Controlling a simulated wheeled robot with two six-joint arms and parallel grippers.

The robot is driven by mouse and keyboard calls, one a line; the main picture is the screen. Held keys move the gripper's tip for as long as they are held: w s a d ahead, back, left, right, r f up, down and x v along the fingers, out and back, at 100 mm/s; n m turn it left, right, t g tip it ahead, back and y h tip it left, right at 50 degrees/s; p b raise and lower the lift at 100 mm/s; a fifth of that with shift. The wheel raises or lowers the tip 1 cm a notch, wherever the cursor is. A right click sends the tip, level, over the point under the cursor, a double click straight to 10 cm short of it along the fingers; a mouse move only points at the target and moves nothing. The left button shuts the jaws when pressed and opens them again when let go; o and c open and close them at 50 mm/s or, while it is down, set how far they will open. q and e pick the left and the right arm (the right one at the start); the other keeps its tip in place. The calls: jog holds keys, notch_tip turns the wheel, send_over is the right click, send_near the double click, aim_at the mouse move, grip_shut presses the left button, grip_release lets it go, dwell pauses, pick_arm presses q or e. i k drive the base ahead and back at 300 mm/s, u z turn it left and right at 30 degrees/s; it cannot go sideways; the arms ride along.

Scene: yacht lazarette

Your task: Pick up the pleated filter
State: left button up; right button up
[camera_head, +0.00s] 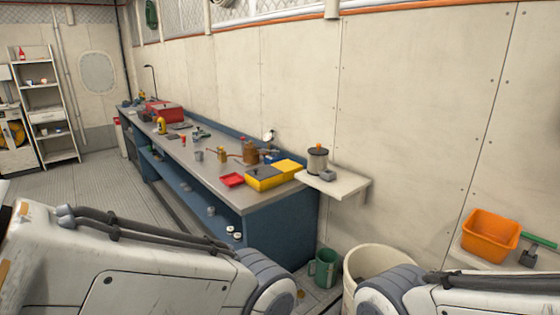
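A pale cylinder with dark end bands (317,161) stands upright on a small wall shelf right of the workbench. It may be the pleated filter, but it is too small to see pleats. An orange thing (319,146) shows at its top. A small grey block (328,175) sits just in front of it on the shelf. My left arm crosses the lower left and my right arm enters at the lower right. Neither gripper shows in the picture, so I see no contact with the cylinder.
A blue workbench (277,219) holds a yellow case (265,183), a red tray (232,180) and tools. The wall shelf (345,187) juts out. Below stand a green mug-like container (326,268) and a cream bucket (352,262). An orange bin (489,236) is at right. Floor at left is clear.

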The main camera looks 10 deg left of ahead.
aim_at(317, 156)
jog(key=u, duration=0.7)
jog(key=k, duration=1)
jog(key=u, duration=1.15)
jog(key=i, duration=1.9)
jog(key=z, duration=0.5)
jog(key=i, duration=1.55)
jog(key=z, duration=1.4)
jog(key=i, duration=0.85)
jog(key=z, duration=1)
